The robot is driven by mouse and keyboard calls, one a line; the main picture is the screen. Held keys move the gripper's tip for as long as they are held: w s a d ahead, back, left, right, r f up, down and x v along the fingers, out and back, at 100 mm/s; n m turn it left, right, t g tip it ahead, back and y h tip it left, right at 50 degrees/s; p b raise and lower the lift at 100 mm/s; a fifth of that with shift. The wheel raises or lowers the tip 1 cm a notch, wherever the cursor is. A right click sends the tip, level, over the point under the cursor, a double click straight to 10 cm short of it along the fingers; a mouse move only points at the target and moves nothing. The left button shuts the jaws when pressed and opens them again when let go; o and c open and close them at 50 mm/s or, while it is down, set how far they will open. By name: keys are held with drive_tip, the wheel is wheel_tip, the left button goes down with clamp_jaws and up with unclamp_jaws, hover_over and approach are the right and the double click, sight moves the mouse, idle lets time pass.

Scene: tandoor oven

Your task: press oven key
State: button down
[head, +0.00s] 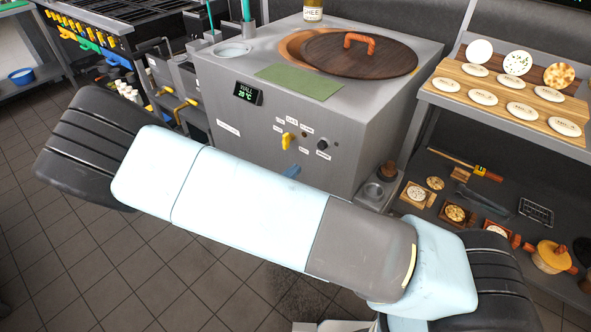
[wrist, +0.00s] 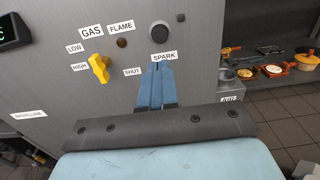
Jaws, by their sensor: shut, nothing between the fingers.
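The oven (head: 230,85) is a grey metal cabinet with a wooden lid on top. On its front panel, in the wrist view, a round black key (wrist: 160,32) sits above a "SPARK" label (wrist: 163,57). A yellow gas lever (wrist: 99,68) is to its left, by "LOW", "HIGH" and "SHUT" labels. My gripper (wrist: 155,68) has its blue fingers shut and empty, with the tips just below the black key and overlapping the label's lower edge. I cannot tell whether the tips touch the panel. In the head view my gripper (head: 291,170) shows as a small blue piece below the panel controls.
A small dark "FLAME" spot (wrist: 122,43) is left of the key. The display (head: 247,93) reads 20 °C. A shelf with breads (head: 520,85) stands to the right, and a burner range (head: 95,35) to the left. Tiled floor is open in front.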

sight(320, 147)
drive_tip(key=x, duration=1.1)
drive_tip(key=shift+w+d, duration=0.2)
drive_tip(key=shift+w, duration=0.15)
drive_tip(key=shift+a, duration=0.15)
